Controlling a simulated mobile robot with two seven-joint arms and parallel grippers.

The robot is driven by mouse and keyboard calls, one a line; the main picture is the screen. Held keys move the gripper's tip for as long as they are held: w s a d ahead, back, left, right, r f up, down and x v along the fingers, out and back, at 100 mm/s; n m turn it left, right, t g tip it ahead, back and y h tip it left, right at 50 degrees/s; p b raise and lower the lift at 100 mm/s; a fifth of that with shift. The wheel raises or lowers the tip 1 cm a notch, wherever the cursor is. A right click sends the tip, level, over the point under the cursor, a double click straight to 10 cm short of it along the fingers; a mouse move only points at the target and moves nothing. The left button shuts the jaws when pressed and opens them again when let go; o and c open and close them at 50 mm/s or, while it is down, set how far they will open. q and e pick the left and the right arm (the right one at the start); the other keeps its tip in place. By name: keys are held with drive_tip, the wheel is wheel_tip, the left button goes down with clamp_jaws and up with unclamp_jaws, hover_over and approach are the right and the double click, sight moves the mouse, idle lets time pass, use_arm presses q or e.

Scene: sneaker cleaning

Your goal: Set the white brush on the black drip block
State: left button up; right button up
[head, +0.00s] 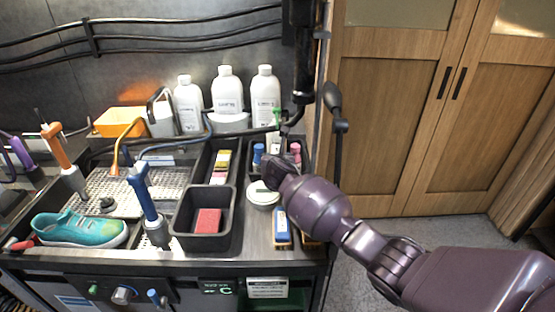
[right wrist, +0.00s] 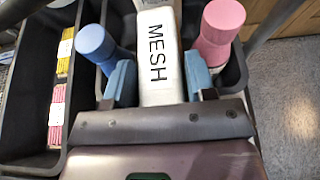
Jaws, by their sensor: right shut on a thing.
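In the right wrist view, a white object with MESH printed on it (right wrist: 158,55), apparently the white brush, stands between the blue pads of my right gripper (right wrist: 160,85). The gripper is shut on it. No bristles show, so its far end is hidden. In the head view, my right gripper (head: 284,150) is over the black bin at the back right, its fingers partly hidden by my wrist. I cannot pick out the black drip block for certain. My left gripper is not in view.
A blue-capped bottle (right wrist: 95,45) and a pink-capped one (right wrist: 220,30) stand close on either side of the gripper. A round white tub (head: 262,196) and a blue-and-white brush (head: 281,224) sit nearer. White bottles (head: 227,88) stand behind.

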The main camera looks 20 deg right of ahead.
drive_tip(key=shift+f, duration=0.1)
drive_tip(key=o, duration=1)
drive_tip(key=p+v, duration=0.1)
drive_tip(key=v, duration=1)
drive_tip(key=shift+f, duration=0.1)
